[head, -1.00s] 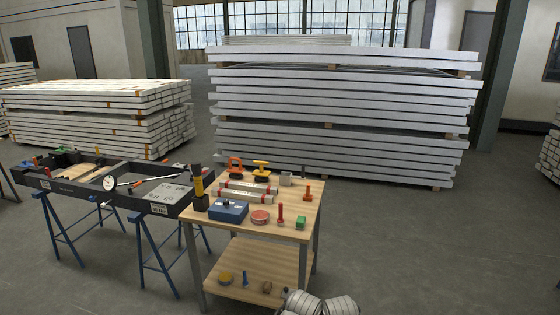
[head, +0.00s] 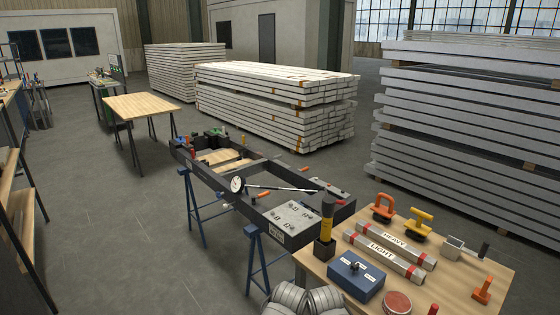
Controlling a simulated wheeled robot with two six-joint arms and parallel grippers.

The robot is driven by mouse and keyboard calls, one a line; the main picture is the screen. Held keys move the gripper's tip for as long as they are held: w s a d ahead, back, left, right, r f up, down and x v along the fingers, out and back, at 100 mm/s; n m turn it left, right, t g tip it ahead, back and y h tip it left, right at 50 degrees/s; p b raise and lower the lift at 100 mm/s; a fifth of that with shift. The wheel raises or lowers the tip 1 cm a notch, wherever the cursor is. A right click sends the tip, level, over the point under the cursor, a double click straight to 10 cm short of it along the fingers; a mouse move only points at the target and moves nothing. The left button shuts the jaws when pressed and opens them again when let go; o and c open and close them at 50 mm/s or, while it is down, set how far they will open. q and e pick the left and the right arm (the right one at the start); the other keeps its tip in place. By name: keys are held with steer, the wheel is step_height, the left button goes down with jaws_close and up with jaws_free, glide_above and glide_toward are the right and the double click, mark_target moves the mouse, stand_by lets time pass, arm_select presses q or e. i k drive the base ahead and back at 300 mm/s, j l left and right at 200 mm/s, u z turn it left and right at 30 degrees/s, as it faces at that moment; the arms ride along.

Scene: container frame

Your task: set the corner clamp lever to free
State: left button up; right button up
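The dark container frame (head: 210,178) lies on blue trestles in the middle of the head view. Small red-orange handles show along it, one on the near side (head: 262,195) and one on the far side (head: 303,169). More small red, orange and green parts sit at its far end. They are too small to tell which is the corner clamp lever or how it is set. A white round dial (head: 237,184) and a long thin rod are on the frame. Neither gripper shows; only grey rounded parts, apparently mine, show at the bottom edge.
A wooden workbench (head: 455,278) at the lower right holds a blue box (head: 356,277), bars marked HEAVY and LIGHT, and orange and yellow handled tools. A bare wooden table (head: 155,104) stands at the back left. Floor left of the trestles is open. Stacked beams stand behind.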

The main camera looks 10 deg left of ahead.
mark_target(253, 198)
steer(key=i+j+u, duration=0.15)
steer(key=i, duration=0.35)
steer(key=i+u, duration=0.15)
steer(key=i, duration=0.35)
steer(key=i+j+z, duration=0.15)
steer(key=i+j, duration=0.15)
steer(key=i+j+z, duration=0.3)
steer(key=i+j, duration=0.15)
steer(key=j, duration=0.25)
steer(key=i+j+z, duration=0.15)
steer(key=j, duration=0.25)
steer(key=i+j+z, duration=0.1)
steer(key=i+j, duration=0.2)
steer(key=i+j+z, duration=0.1)
steer(key=j+z, duration=0.35)
steer(key=j, duration=0.2)
